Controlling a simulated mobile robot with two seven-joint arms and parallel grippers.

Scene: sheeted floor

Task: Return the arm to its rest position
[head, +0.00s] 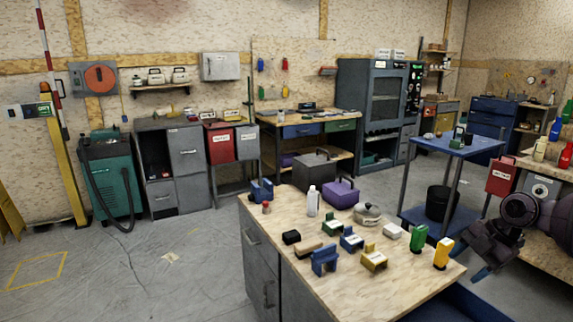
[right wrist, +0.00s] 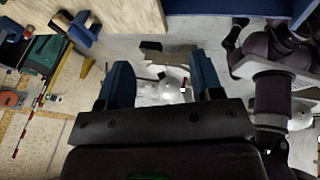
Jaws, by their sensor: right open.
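My right arm comes in at the right edge of the head view. Its dark gripper with blue fingers (head: 472,260) hangs beside the right end of the wooden-topped workbench (head: 340,265), clear of the things on it. In the right wrist view the two blue fingers (right wrist: 162,82) stand wide apart with nothing held between them. Behind them are pale floor and parts of my own body. My left arm and gripper are not in the head view.
The workbench carries a white bottle (head: 313,201), a purple case (head: 341,193), a green block (head: 419,238), a yellow block (head: 443,253) and several small parts. A blue table (head: 457,147) and a red bin (head: 502,176) stand behind the gripper. Floor at left (head: 110,275) is free.

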